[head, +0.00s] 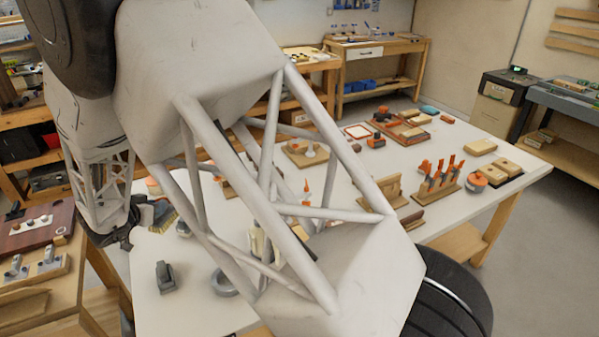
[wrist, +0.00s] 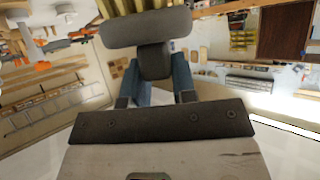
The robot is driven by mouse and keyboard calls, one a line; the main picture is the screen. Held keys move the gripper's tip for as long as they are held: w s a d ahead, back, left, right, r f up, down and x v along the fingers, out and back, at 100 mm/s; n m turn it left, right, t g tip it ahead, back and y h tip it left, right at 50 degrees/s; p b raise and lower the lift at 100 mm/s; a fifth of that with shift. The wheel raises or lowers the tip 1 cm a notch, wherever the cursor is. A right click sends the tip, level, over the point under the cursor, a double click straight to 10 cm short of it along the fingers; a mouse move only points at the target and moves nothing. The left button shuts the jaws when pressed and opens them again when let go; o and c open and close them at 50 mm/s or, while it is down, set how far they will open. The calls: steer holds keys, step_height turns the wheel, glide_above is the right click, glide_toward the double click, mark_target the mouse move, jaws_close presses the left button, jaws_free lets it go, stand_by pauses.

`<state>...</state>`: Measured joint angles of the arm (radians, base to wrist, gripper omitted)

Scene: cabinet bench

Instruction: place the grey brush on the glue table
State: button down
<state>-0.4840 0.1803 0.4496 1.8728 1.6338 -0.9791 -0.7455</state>
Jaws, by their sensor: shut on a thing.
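My gripper (wrist: 160,85) is shut on the grey brush (wrist: 146,28). In the wrist view its two blue fingers pinch the short dark stem, with the rounded grey body and yellow bristles beyond. In the head view my gripper is small and dark at the left, over the near left edge of the white table, and the yellow bristles (head: 163,219) show just right of it. The brush's contact with anything below cannot be told. No surface is marked as the glue table; the large white-topped table (head: 195,307) is the nearest wide one.
A grey tool (head: 166,278) and a grey ring (head: 223,283) lie on the white table's near part. A wooden rack with orange-handled tools (head: 437,182) stands farther right. A wooden bench (head: 50,290) is at the left. My arm hides much of the table's middle.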

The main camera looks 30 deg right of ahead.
steer(key=w+d+r+m+g+h, duration=0.1)
steer(key=w+d+r+m, duration=0.15)
steer(key=d, duration=0.55)
steer(key=w+d+r+m+g+h, duration=0.1)
steer(key=w+d+g, duration=0.15)
steer(key=d, duration=0.45)
steer(key=s+d+f+m+g+h, duration=0.1)
steer(key=d+m+g, duration=0.4)
steer(key=d, duration=3.6)
steer(key=shift+s+f+m+h, duration=0.15)
steer(key=shift+f+m+h, duration=0.25)
steer(key=shift+m, duration=0.05)
steer(key=shift+g, duration=0.25)
step_height(320, 180, down, 6)
steer(key=shift+f, duration=0.15)
steer(key=shift+f, duration=1.85)
